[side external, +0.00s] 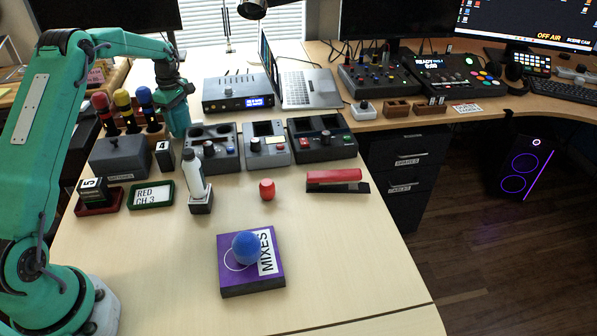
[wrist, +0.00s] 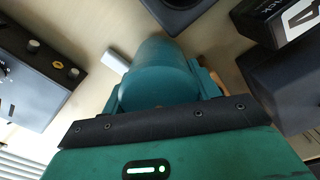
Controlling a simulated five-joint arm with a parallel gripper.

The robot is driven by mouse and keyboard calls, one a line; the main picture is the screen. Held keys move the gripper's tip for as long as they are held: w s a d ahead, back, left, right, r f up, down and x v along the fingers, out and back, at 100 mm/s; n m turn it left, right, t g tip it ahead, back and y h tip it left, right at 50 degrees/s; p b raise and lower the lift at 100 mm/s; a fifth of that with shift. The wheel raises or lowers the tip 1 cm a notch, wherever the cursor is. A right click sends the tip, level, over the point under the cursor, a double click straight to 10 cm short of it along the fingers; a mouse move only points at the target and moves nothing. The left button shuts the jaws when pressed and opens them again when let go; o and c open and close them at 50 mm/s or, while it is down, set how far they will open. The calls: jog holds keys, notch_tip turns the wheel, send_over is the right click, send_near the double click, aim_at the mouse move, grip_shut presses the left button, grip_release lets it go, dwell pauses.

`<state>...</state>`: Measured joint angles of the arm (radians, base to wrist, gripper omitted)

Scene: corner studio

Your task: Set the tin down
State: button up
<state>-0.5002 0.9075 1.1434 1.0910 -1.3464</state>
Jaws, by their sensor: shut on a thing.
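My gripper (side external: 177,98) is at the back left of the desk, pointing down behind the row of control boxes. In the wrist view my gripper (wrist: 163,88) is shut around a smooth teal cylinder, seemingly the tin (wrist: 160,68). The cylinder sits between the two fingers, and its far end points to the top of the picture. In the side view the teal tin (side external: 178,120) blends with my gripper's colour. Its lower end is hidden behind the boxes, so I cannot tell whether it touches the desk.
A microphone rack (side external: 130,130), a grey box (side external: 119,157) and a block labelled 4 (side external: 164,158) stand close by. A control box (side external: 211,148), bottle (side external: 193,174) and audio unit (side external: 238,92) are also near. A purple box (side external: 235,281) bears a blue ball (side external: 246,247). The front desk is mostly clear.

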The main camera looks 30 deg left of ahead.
jog(key=shift+f, duration=0.7)
jog(key=shift+f, duration=0.15)
jog(key=o, duration=1)
jog(key=shift+c, duration=0.2)
notch_tip(320, 180, up, 12)
jog(key=shift+r, duration=0.2)
jog(key=shift+d, duration=0.1)
